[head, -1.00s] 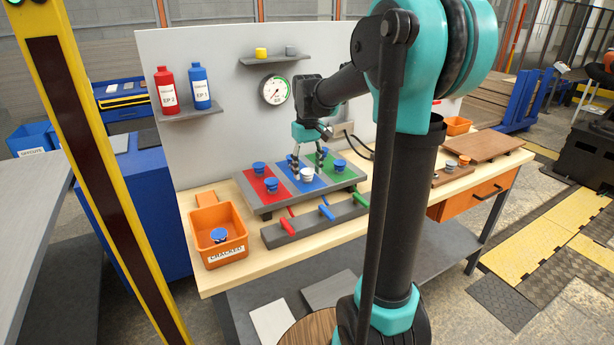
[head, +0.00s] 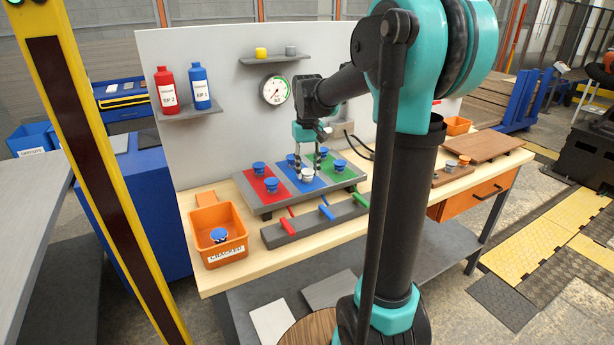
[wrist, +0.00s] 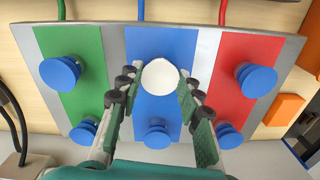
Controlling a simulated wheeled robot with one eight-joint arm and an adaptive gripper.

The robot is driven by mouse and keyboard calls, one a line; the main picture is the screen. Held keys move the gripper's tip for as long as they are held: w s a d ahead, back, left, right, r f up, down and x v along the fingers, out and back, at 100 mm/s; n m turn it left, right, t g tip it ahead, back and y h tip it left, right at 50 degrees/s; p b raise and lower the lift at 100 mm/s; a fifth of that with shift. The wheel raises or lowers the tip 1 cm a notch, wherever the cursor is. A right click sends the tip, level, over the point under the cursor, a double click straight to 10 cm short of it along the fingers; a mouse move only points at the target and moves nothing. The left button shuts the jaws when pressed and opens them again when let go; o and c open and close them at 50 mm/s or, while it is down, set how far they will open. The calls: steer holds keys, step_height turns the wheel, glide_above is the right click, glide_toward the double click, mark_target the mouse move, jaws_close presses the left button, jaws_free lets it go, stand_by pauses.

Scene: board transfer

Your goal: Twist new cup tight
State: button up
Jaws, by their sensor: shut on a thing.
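The new cup is white and sits upright on the front part of the blue strip (head: 303,186) of the board; it shows in the head view (head: 307,175) and the wrist view (wrist: 160,77). My gripper (wrist: 161,91) is shut on the white cup, with one finger on each side of it. In the head view my gripper (head: 307,165) points down at the board from above. How far the cup's thread is seated cannot be seen.
Blue cups stand on the red strip (wrist: 249,55), the green strip (wrist: 72,40) and the back of the blue strip. Red, blue and green levers line the board's front. An orange bin (head: 212,248) with a blue-topped cup stands left. A gauge (head: 275,90) hangs behind.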

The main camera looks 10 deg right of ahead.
steer(key=shift+m, duration=1.2)
steer(key=shift+m, duration=2.1)
steer(key=m, duration=0.2)
steer(key=shift+m, duration=0.4)
steer(key=o, duration=1.2)
steer(key=shift+r, duration=0.1)
